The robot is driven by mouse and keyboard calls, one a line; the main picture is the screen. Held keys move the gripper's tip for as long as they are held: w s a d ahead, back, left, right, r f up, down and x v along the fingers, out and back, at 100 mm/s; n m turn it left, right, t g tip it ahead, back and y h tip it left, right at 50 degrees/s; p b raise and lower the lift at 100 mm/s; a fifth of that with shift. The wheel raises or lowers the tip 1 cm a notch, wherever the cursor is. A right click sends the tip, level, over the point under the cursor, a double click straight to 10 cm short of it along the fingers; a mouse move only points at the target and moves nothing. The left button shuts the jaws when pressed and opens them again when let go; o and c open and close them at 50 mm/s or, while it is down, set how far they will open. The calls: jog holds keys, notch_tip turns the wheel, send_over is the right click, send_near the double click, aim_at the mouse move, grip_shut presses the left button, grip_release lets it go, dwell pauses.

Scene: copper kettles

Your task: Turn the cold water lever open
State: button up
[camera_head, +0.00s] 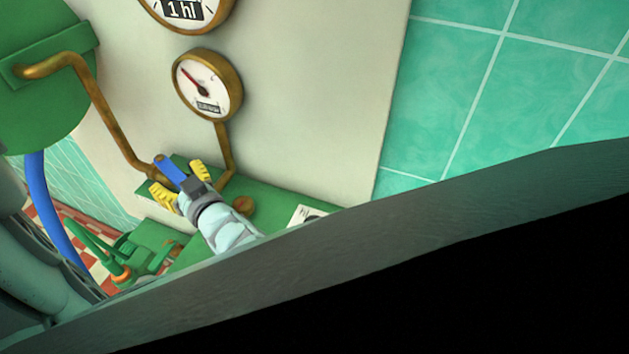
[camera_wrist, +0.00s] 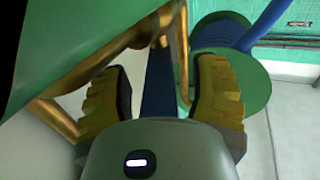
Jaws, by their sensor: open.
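The blue lever (camera_head: 170,172) sits at the lower end of a copper pipe, by the green panel. It also shows in the wrist view (camera_wrist: 158,85) as a dark blue bar running up the middle. My gripper (camera_head: 182,183) has yellow ribbed fingers, spread apart with one on each side of the lever. In the wrist view (camera_wrist: 160,78) gaps show between the lever and both fingers. The near end of the lever is hidden behind the gripper body. No cold water label is readable.
Copper pipes (camera_head: 108,115) run close to the lever. A gauge (camera_head: 207,84) is on the pale wall above. A green tank (camera_head: 40,115), a blue hose (camera_head: 52,215) and a green fitting with an orange ring (camera_head: 122,275) stand at left. A green ledge (camera_head: 285,205) lies at right.

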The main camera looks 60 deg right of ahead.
aim_at(177, 176)
notch_tip(177, 176, up, 9)
jog(key=shift+r, duration=0.15)
jog(key=shift+s+r, duration=0.1)
jog(key=shift+r, duration=0.25)
dwell(0.5)
